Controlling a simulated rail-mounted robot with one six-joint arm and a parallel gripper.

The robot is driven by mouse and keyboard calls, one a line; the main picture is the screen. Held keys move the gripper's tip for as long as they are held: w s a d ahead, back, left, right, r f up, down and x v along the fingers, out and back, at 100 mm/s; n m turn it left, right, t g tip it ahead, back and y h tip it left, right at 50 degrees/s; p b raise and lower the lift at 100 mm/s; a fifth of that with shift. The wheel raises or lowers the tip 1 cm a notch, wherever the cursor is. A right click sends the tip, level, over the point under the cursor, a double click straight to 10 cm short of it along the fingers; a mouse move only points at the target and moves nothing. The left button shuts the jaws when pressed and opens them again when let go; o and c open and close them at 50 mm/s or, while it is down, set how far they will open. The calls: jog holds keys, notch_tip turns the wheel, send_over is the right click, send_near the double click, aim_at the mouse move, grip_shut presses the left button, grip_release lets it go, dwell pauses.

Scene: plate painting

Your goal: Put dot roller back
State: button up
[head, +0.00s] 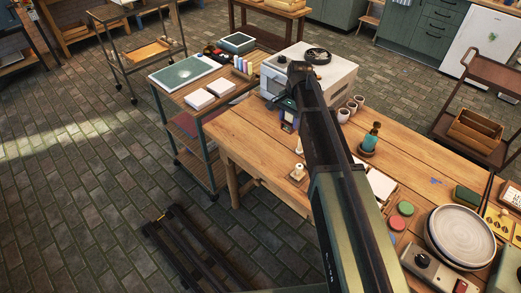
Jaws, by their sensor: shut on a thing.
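My gripper (287,106) is at the far end of my arm, over the wooden table's left side, just in front of the white box-shaped machine. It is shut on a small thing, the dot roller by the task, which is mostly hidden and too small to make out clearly. A small pale upright piece on a wooden base (298,173) stands near the table's left edge, below my gripper in the picture. My arm hides part of the table behind it.
The wooden table (243,138) also holds the white machine (335,77), small cups (344,115), a teal bottle (371,138), round red and green pads (401,210), and a stack of plates (461,234). A metal cart (172,92) with white blocks stands left. Floor is open at left.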

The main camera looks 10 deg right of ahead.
jog(key=shift+w+a, duration=0.3)
jog(key=shift+a, duration=0.05)
jog(key=f+b, duration=1.6)
jog(key=shift+s+d, duration=0.25)
jog(key=shift+s, duration=0.05)
notch_tip(320, 180, down, 4)
jog(key=b, duration=0.4)
jog(key=shift+f, duration=0.25)
jog(key=shift+r, duration=0.3)
jog(key=shift+f+b, duration=0.3)
jog(key=shift+s+f, duration=0.1)
jog(key=shift+f, duration=0.05)
jog(key=shift+c, duration=0.6)
jog(key=shift+f+b, duration=0.2)
jog(key=shift+b, duration=0.2)
jog(key=shift+c, duration=0.3)
jog(key=o, duration=1)
jog(key=shift+o, duration=0.2)
jog(key=shift+r, duration=0.15)
